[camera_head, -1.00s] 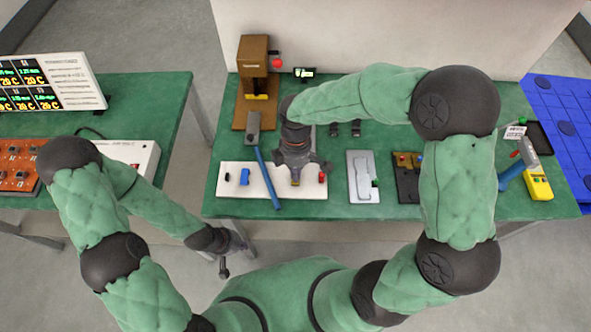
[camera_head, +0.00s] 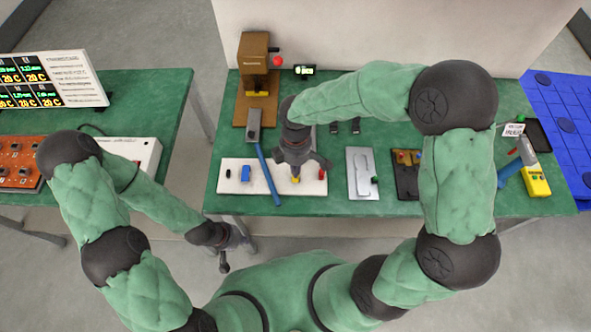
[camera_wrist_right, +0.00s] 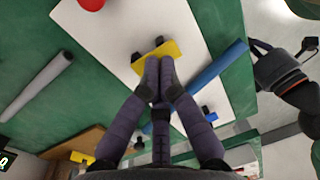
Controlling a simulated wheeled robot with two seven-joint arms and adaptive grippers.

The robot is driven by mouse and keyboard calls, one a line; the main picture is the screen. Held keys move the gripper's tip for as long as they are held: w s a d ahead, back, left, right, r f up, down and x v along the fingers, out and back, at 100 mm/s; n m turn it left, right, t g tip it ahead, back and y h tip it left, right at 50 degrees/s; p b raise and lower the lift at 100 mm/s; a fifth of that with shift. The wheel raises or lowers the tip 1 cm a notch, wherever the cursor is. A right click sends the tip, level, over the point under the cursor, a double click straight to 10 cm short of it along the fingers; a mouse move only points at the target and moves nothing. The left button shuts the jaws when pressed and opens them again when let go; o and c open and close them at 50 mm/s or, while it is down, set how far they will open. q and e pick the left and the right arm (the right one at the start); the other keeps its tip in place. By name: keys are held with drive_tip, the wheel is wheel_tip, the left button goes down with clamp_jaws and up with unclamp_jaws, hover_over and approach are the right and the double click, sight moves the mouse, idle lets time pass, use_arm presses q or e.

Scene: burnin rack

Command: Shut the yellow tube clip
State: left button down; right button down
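The yellow tube clip (camera_head: 296,180) sits on the white board (camera_head: 310,186) near its right end. In the right wrist view the clip (camera_wrist_right: 172,48) shows as a yellow piece with dark knobs. My right gripper (camera_head: 296,174) points down at the clip. In its wrist view its fingertips (camera_wrist_right: 158,64) are together at the clip's edge; I cannot tell whether they touch it. Whether the clip is latched is not clear. My left gripper (camera_head: 237,252) hangs off the table's front edge, fingers apart and empty.
A blue-handled hammer-like tool (camera_head: 264,165) lies across the white board left of the clip. A grey plate (camera_head: 360,184) and a brown stand (camera_head: 253,65) are nearby.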

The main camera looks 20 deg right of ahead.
drive_tip(key=shift+w+r, duration=0.15)
drive_tip(key=shift+w, duration=0.05)
drive_tip(key=shift+r+p, duration=0.4)
drive_tip(key=shift+p, duration=0.05)
wheel_tip(320, 180, up, 4)
drive_tip(key=p, duration=0.3)
drive_tip(key=shift+r, duration=0.15)
wheel_tip(320, 180, up, 9)
drive_tip(key=p, duration=0.2)
drive_tip(key=shift+p, duration=0.3)
